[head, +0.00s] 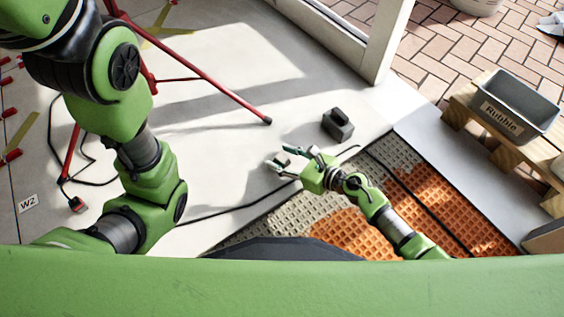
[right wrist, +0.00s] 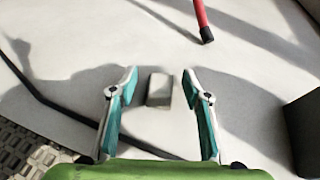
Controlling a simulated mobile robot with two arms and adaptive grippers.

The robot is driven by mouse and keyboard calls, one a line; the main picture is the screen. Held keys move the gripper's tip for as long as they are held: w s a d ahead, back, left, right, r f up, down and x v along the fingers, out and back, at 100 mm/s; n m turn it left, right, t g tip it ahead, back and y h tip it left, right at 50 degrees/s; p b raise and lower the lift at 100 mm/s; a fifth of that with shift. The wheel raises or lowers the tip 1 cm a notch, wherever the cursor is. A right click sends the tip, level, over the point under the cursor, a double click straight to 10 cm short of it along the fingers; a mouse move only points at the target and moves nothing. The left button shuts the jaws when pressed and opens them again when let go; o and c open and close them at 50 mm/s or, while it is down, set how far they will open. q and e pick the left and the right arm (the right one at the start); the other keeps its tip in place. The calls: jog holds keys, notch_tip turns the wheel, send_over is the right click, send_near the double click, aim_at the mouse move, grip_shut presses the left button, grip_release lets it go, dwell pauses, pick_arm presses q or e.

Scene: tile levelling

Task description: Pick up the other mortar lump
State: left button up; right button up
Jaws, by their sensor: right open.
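The mortar lump (right wrist: 158,90) is a small grey block on the pale floor. In the right wrist view it lies between the two spread fingers of my right gripper (right wrist: 159,76), with a gap on both sides. In the head view the right gripper (head: 280,156) is low over the floor, open, its fingers partly hiding the lump (head: 283,158). My left arm shows at the left of the head view, but its gripper is not seen.
A dark grey block with a raised top (head: 338,124) stands close beyond the right gripper. A red tripod leg (head: 215,85) ends nearby. A black cable (head: 235,208) crosses the floor. Orange and grey waffle matting (head: 350,232) lies in front. A "Rubble" bin (head: 515,102) stands at right.

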jog(key=shift+w+a, duration=0.1)
jog(key=c, duration=1.2)
jog(key=shift+c, duration=0.2)
jog(key=shift+r, duration=0.15)
